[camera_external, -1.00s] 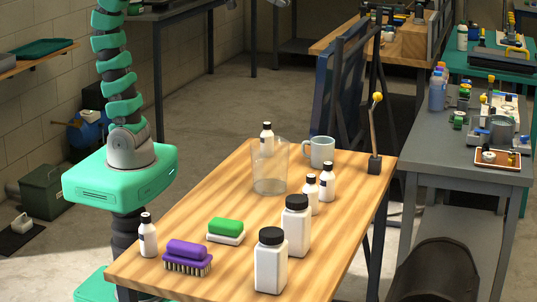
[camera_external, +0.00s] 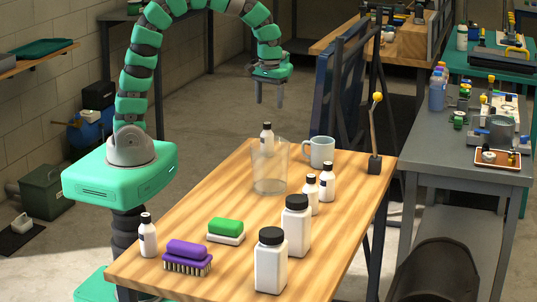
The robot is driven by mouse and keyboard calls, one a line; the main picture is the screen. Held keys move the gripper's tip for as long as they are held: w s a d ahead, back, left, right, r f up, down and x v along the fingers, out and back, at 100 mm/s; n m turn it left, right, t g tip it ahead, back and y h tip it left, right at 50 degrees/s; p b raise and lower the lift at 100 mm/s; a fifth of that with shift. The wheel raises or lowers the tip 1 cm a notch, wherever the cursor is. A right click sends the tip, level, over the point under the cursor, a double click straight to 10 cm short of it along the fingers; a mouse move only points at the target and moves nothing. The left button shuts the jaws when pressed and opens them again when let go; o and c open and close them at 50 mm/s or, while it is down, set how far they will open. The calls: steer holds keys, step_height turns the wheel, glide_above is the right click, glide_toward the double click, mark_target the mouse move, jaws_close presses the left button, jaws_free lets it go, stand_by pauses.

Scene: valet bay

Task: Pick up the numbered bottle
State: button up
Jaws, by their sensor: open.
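Several small white bottles with black caps stand upright on the wooden table (camera_external: 215,205). One bottle (camera_external: 148,238) is at the front left, one (camera_external: 267,138) is at the back behind a clear glass (camera_external: 270,172), and a pair (camera_external: 312,195) and (camera_external: 327,183) stands at the right. Two larger white bottles (camera_external: 296,230) and (camera_external: 270,265) stand near the front. I cannot read a number on any of them.
A purple brush (camera_external: 187,258), a green-and-white sponge block (camera_external: 226,230) and a pale mug (camera_external: 318,151) also stand on the table. A lever with a yellow knob (camera_external: 376,135) rises at the right edge. The table's left middle is clear.

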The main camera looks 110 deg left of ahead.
mark_target(266, 123)
step_height(266, 123, down, 7)
steer(key=shift+s+f+b, duration=0.1)
steer(key=shift+b, duration=0.4)
steer(key=f, duration=0.1)
steer(key=f+b, duration=0.1)
steer(key=f, duration=0.2)
steer(key=shift+s+f, duration=0.3)
steer(key=shift+f, duration=0.55)
steer(key=c, duration=1.2)
steer(key=shift+o, duration=0.2)
steer(key=shift+r, duration=0.1)
steer(key=shift+r+p, duration=0.3)
steer(key=shift+r, duration=1.25)
steer(key=shift+s+d+r, duration=0.15)
steer(key=shift+r, duration=0.1)
steer(key=s+d+r+p, duration=0.1)
steer(key=s+d+p, duration=0.1)
steer(key=s+d, duration=0.7)
steer(key=s, duration=0.3)
steer(key=shift+s+r, duration=0.15)
steer(key=shift+s, duration=0.25)
